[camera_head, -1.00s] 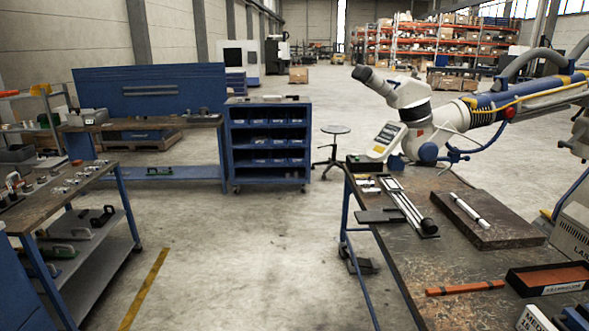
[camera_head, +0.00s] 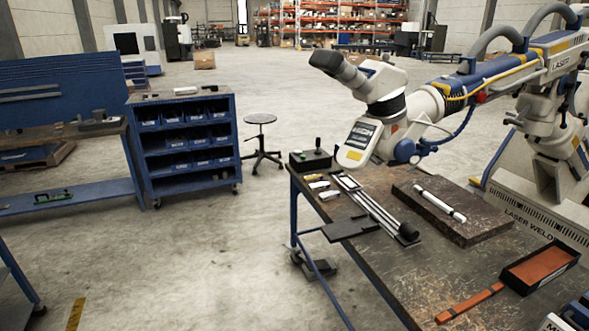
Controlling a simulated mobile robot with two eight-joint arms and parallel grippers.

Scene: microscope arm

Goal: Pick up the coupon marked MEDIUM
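The bench holds a black tray with an orange inside (camera_head: 541,268), an orange strip (camera_head: 470,302), a dark slab (camera_head: 450,222) with a white rod, and a metal-railed fixture (camera_head: 372,207). A microscope arm (camera_head: 385,105) overhangs the back. A stool (camera_head: 261,140) and open floor lie left.

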